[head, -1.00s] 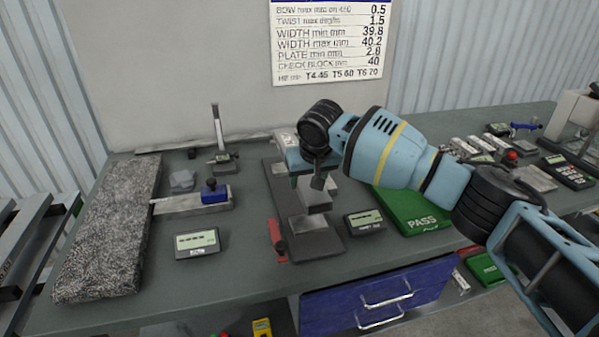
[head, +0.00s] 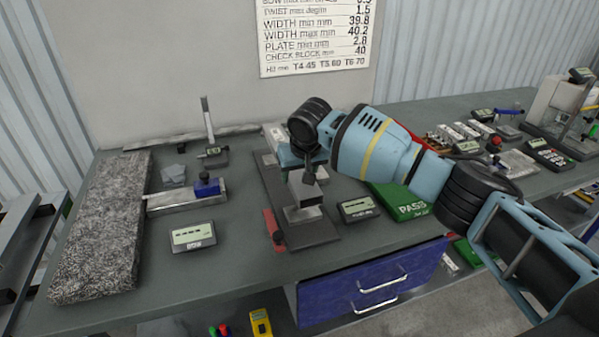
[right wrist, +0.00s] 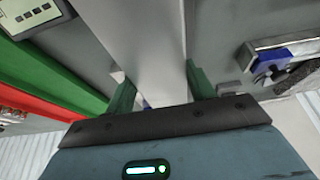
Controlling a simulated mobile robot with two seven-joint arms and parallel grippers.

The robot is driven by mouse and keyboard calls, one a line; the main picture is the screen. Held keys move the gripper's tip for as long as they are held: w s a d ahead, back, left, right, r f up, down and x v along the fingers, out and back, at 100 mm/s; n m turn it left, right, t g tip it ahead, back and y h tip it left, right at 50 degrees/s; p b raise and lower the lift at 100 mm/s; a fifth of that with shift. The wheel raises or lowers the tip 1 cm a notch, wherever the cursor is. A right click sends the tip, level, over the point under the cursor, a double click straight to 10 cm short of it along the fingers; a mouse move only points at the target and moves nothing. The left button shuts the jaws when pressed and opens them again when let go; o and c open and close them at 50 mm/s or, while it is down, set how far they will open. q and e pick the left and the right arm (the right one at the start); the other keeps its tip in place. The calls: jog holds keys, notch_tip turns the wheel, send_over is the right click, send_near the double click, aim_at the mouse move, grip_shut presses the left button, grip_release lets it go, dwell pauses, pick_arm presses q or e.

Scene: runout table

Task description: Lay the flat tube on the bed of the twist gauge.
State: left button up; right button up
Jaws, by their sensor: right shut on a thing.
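The flat tube, pale grey metal, is in my right gripper; its near end (head: 305,190) shows in the head view. In the right wrist view the tube (right wrist: 150,45) runs between the two green fingers (right wrist: 160,98), which are shut on it. The twist gauge appears to be the long dark base (head: 268,195) with a red lever (head: 273,228) and a metal block (head: 303,214) at its near end. My right gripper (head: 307,166) is above this base, with the tube over it. A gap or contact below the tube cannot be told. My left gripper is not in view.
A small display (head: 358,208) and a green PASS tray (head: 402,203) stand to the right of the gauge. Another display (head: 193,236), a blue-clamped fixture (head: 190,195) and a granite slab (head: 100,235) are to the left.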

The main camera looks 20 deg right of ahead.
jog(key=shift+f, duration=2.85)
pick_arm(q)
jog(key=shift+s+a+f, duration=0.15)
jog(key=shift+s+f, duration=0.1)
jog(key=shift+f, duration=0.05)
pick_arm(e)
jog(key=shift+f, duration=0.4)
jog(key=o, duration=1.3)
jog(key=shift+o, duration=0.8)
jog(key=shift+f, duration=0.2)
jog(key=v, duration=0.6)
jog(key=shift+r+p, duration=0.2)
jog(key=shift+p, duration=0.15)
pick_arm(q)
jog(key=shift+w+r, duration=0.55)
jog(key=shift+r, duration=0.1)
pick_arm(e)
jog(key=shift+v, duration=0.85)
